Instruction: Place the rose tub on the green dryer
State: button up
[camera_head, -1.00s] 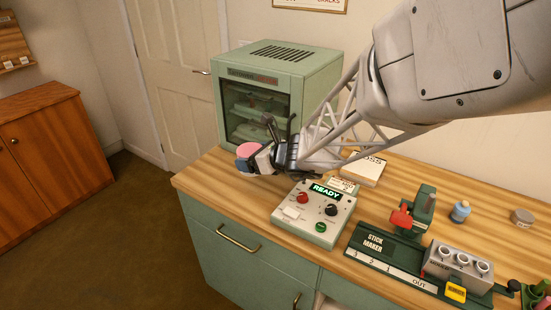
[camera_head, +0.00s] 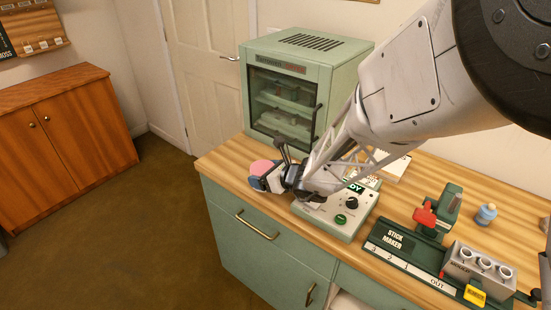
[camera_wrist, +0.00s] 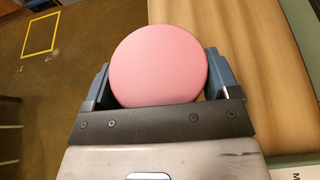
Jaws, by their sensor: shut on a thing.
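The rose tub (camera_head: 261,167), round with a flat pink top, is held between the blue fingers of my gripper (camera_head: 264,178). In the wrist view the pink top of the tub (camera_wrist: 158,66) fills the space between the two fingers. My gripper is shut on it, over the front left edge of the counter. The green dryer (camera_head: 338,62) stands at the back of the counter, behind my gripper. It is a pale green box with a vented top and a glass front door that looks closed, with trays inside. The tub is apart from the dryer and lower than its top.
A control box (camera_head: 338,211) with knobs sits just right of my gripper, its display partly hidden by my arm. A green stick maker (camera_head: 400,241) and a small blue bottle (camera_head: 486,214) are farther right. A wooden cabinet (camera_head: 62,128) stands at the left.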

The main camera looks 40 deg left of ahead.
jog(key=shift+w+a+f, duration=0.2)
jog(key=shift+w+a, duration=1.3)
jog(key=shift+a, duration=0.55)
jog(key=shift+w+a+f, duration=0.25)
jog(key=shift+w+a, duration=1.25)
jog(key=shift+a, duration=0.5)
jog(key=shift+w+a+f, duration=0.2)
jog(key=shift+w+a, duration=1.3)
jog(key=shift+a, duration=0.55)
jog(key=shift+w+a, duration=0.15)
jog(key=shift+a, duration=0.05)
jog(key=shift+w+a+f, duration=0.1)
jog(key=shift+a+f, duration=0.05)
jog(key=shift+f, duration=1.65)
jog(key=shift+f, duration=0.15)
jog(key=o, duration=1)
